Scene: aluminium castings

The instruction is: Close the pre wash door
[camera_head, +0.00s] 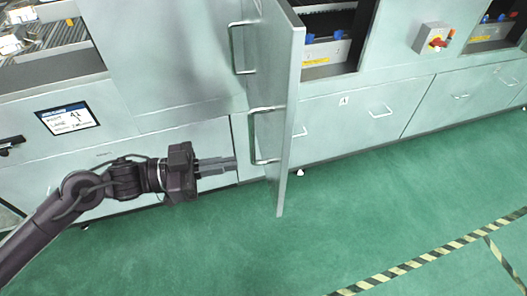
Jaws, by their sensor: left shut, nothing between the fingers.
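The pre wash door (285,90) is a tall pale green-grey panel standing open, swung out from the machine front toward me. A metal bar handle (252,136) is on its left face. My left gripper (236,165) comes in from the left, shut and empty, with its fingertips pointing right. In the picture it is just left of the door and near the lower end of the handle; I cannot tell whether they touch. The opening (330,45) to the right of the door shows a dark interior with blue parts. My right gripper is not in view.
A second bar handle (237,48) is on the machine panel left of the door. A screen (68,118) is at the left and a grey switch box (434,38) at the upper right. Green floor (370,210) in front is clear, with a striped line (430,255) at lower right.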

